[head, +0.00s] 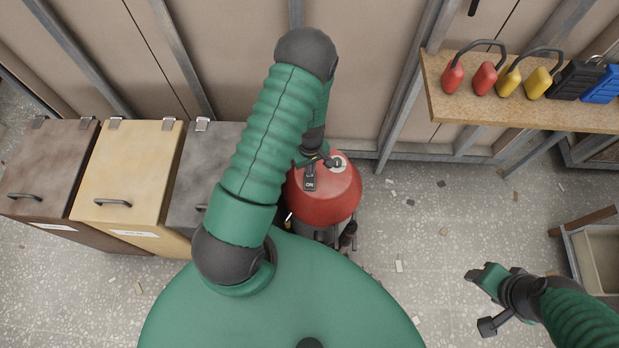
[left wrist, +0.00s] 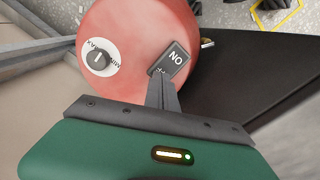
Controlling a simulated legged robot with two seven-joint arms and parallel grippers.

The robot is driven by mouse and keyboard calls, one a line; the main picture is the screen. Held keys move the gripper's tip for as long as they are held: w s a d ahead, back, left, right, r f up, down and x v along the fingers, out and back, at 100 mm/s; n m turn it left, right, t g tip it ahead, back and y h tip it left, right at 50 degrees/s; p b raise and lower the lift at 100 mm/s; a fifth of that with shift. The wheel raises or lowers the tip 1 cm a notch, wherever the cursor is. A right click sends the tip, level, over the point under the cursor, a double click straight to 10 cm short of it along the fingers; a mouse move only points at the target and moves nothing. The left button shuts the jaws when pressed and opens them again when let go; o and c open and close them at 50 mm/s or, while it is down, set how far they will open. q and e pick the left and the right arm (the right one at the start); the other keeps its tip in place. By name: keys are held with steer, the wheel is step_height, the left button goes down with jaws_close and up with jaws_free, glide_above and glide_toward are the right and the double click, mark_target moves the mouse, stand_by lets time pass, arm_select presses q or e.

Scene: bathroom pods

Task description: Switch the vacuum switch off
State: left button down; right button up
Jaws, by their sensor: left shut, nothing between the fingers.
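The red vacuum (head: 335,203) stands on the floor below my left arm, and its red top fills the upper middle of the left wrist view (left wrist: 130,25). The dark switch (head: 310,184) with white ON lettering is on that top; it also shows in the left wrist view (left wrist: 176,56). My left gripper (head: 322,161) is shut and empty. Its fingertips (left wrist: 162,82) are at the switch's end opposite the ON lettering and partly cover the marking there. I cannot tell whether they touch. My right gripper (head: 482,279) is low at the right, away from the vacuum; its fingers are unclear.
A round dial (left wrist: 98,57) sits beside the switch on the vacuum. Brown, yellow and grey bins (head: 128,185) stand at the left. A wooden shelf (head: 450,108) with red, yellow, black and blue items is at the upper right. Debris lies on the open floor at the right.

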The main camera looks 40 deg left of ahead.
arm_select(q)
steer(key=shift+f+b, duration=0.5)
steer(key=shift+f, duration=0.25)
steer(key=shift+r, duration=0.1)
step_height(320, 180, up, 7)
steer(key=p, duration=0.6)
stand_by(0.4)
steer(key=w+d+r+m+t, duration=0.15)
steer(key=d+r+m, duration=0.4)
steer(key=r, duration=0.65)
steer(key=s+d+r+m, duration=0.3)
steer(key=d+r+m, duration=0.1)
steer(key=r, duration=0.2)
steer(key=s+d+r+m+t+p, duration=0.1)
steer(key=s+d+r+m, duration=0.2)
steer(key=r, duration=0.4)
steer(key=shift+d+r+m, duration=0.2)
steer(key=shift+d+m, duration=0.3)
steer(key=shift+m, duration=0.25)
